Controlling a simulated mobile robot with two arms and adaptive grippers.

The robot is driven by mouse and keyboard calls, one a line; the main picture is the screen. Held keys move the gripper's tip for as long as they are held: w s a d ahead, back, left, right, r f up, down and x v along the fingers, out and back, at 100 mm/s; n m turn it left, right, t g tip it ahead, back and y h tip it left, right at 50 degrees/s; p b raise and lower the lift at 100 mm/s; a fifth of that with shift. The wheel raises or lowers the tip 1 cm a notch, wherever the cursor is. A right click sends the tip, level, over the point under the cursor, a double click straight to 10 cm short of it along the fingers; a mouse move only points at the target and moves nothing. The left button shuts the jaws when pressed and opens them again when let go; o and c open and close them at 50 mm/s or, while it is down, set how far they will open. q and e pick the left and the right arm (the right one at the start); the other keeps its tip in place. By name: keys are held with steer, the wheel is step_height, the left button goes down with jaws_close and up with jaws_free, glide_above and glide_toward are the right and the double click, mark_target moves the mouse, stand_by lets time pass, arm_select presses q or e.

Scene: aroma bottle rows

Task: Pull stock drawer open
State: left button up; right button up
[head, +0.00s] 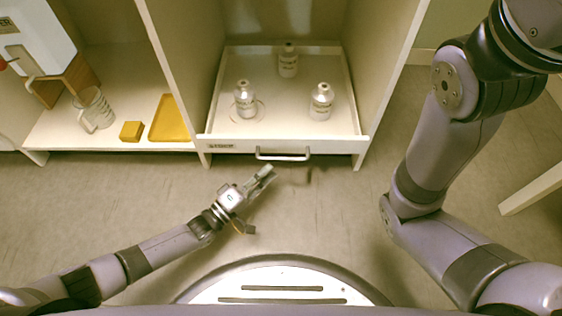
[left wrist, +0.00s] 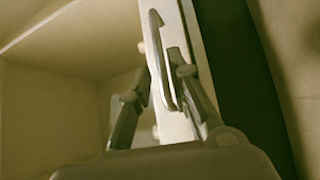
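The stock drawer (head: 345,146) is a pale, shallow tray in the cabinet's middle bay, its front about level with the side panels. Three small labelled bottles stand upright in it: left (head: 245,99), back (head: 288,60) and right (head: 321,101). A silver bar handle (head: 283,155) is on the drawer front, and it also shows in the left wrist view (left wrist: 160,58). My left gripper (head: 264,172) is just in front of the handle. In the left wrist view its fingers (left wrist: 160,85) are apart, with the handle appearing between them; contact cannot be told. My right gripper is out of view.
The left bay holds a glass mug (head: 95,107), a small yellow block (head: 131,131), a yellow tray (head: 170,120) and a white-and-brown machine (head: 40,45). Upright panels flank the drawer. The floor (head: 330,215) in front is clear. A pale leg (head: 530,188) stands at right.

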mark_target(281, 158)
arm_select(q)
steer(key=shift+b+x, duration=1.05)
steer(key=shift+x, duration=2.15)
steer(key=shift+c, duration=0.2)
jaws_close()
steer(key=shift+a, duration=0.1)
